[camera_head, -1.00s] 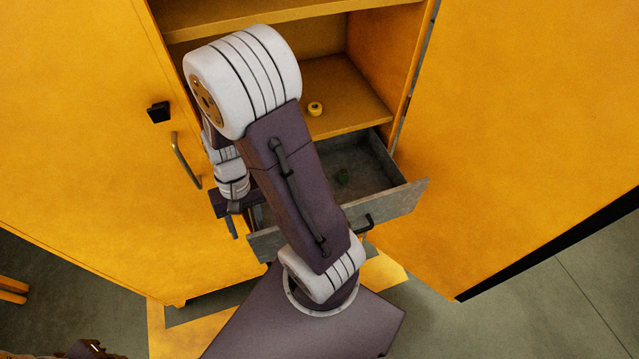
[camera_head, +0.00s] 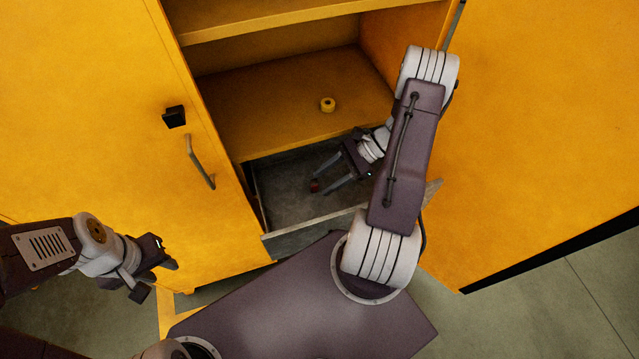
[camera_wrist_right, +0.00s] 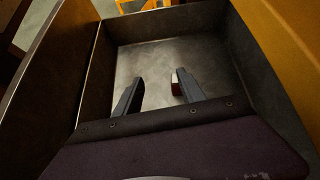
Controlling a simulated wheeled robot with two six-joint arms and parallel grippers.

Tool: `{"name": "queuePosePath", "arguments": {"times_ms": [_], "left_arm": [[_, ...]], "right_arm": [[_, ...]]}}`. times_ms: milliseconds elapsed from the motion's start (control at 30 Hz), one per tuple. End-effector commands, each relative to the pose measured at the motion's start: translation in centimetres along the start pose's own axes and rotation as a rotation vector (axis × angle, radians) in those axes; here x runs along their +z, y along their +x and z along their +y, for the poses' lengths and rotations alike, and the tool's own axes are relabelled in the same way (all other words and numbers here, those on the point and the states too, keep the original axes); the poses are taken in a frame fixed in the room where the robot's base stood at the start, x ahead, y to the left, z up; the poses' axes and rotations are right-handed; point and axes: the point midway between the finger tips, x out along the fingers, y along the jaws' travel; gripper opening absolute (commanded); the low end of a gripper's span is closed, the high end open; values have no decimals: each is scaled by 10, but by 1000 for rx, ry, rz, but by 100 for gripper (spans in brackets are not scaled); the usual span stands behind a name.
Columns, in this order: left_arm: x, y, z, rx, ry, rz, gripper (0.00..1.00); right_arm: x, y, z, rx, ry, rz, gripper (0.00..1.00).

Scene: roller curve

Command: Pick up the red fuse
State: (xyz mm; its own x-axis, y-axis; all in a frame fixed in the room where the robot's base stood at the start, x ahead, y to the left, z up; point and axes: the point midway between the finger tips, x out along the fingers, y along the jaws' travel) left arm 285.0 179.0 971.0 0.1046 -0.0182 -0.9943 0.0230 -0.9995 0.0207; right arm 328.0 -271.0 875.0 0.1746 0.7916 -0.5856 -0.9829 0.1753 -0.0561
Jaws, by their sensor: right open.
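The red fuse (camera_head: 315,186) lies in the open drawer in the head view, small and partly hidden by my right gripper. My right gripper (camera_head: 320,182) reaches into the drawer from the right, open, with its fingertips at the fuse. In the right wrist view the fuse (camera_wrist_right: 176,87) shows a pale end and a dark red body, close against the inner side of the right-hand finger. The gap of the right gripper (camera_wrist_right: 157,90) is otherwise empty. My left gripper (camera_head: 155,268) is outside the cabinet at lower left, away from the drawer; its opening is unclear.
The grey drawer (camera_head: 335,215) has raised walls around the right gripper. A yellow round item (camera_head: 327,104) sits on the shelf (camera_head: 280,95) above. The cabinet doors (camera_head: 90,120) stand open on both sides. The drawer floor left of the fuse is clear.

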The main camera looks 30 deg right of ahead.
Motion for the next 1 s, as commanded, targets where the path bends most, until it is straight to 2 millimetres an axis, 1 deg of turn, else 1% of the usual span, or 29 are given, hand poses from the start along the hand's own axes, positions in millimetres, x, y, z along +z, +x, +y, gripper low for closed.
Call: {"name": "queuePosePath", "arguments": {"times_ms": [33,200,300,400,467,600,833,1000], "left_arm": [[0,0,0,0,0,0,36],[0,0,0,0,0,0,36],[0,0,0,0,0,0,36],[0,-1,0,0,0,0,36],[0,-4,0,0,0,0,36],[-1,-8,0,0,0,0,36],[-1,-11,0,0,0,0,36],[-2,-20,0,0,0,0,36]], "right_arm": [[-6,-2,-2,-38,40,-33,47],[-20,-11,-12,-156,150,-137,47],[-24,-14,-15,-193,179,-168,47],[-23,-12,-16,-194,181,-172,47],[-21,-5,-17,-192,180,-173,47],[-17,17,-21,-190,179,-172,47],[-15,30,-24,-190,179,-170,47],[-9,61,-27,-187,179,-171,47]]}}
